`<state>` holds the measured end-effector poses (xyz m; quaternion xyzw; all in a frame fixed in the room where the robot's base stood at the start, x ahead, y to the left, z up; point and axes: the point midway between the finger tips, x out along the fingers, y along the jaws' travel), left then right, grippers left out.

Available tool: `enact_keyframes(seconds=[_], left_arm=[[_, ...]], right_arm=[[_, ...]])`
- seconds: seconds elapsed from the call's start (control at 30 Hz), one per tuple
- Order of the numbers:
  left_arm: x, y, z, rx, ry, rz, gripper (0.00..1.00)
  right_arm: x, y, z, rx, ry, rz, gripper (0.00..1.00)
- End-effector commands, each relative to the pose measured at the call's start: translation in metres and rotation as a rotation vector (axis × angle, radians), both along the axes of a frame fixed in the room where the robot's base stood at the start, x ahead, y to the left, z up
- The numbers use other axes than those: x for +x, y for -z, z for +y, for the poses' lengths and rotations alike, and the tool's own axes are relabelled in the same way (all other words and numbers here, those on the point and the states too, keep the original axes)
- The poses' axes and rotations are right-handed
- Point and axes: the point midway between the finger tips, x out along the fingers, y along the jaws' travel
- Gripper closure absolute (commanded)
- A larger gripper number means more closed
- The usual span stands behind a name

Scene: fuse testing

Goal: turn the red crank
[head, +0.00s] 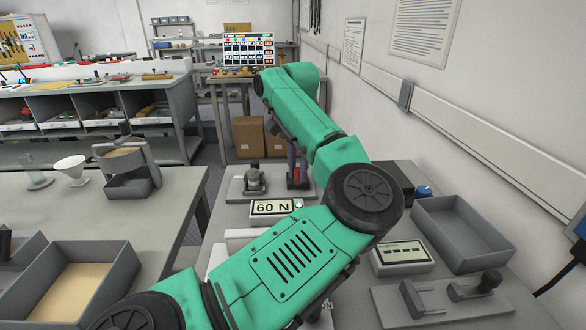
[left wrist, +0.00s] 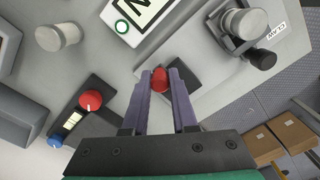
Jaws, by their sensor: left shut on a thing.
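The red crank's rounded red knob (left wrist: 160,78) sits between the tips of my left gripper's purple fingers in the left wrist view. My left gripper (left wrist: 160,75) is shut on this knob, above a dark block on a light grey base plate. In the head view my left gripper (head: 296,168) reaches down at the back of the table, behind the 60 N display (head: 272,207). My right gripper is not in view.
A clamp-like device (head: 254,180) stands just left of the gripper. A dark box with a red dial (left wrist: 90,100) and a blue knob (left wrist: 55,141) is nearby. The wall borders the right side.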

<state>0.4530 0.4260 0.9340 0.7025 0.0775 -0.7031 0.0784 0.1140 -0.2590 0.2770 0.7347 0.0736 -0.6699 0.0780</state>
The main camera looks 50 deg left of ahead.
Motion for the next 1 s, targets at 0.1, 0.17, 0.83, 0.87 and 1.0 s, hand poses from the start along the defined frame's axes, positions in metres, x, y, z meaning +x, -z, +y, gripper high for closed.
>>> enact_keyframes(seconds=[0.1,0.17,0.83,0.87,1.0], left_arm=[[0.005,-0.003,-0.003,0.002,-0.105,-0.004,1.00],[0.007,-0.003,-0.005,0.002,-0.162,-0.003,1.00],[0.030,-0.003,-0.010,0.002,-0.733,-0.005,1.00],[0.030,-0.003,-0.011,0.002,-0.750,-0.005,1.00],[0.033,-0.003,-0.010,0.002,-0.810,-0.006,1.00]], right_arm=[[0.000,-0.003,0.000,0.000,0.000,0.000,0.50],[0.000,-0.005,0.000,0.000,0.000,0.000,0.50],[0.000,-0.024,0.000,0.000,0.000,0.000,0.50],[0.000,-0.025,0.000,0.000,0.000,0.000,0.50],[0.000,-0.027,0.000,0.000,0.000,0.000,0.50]])
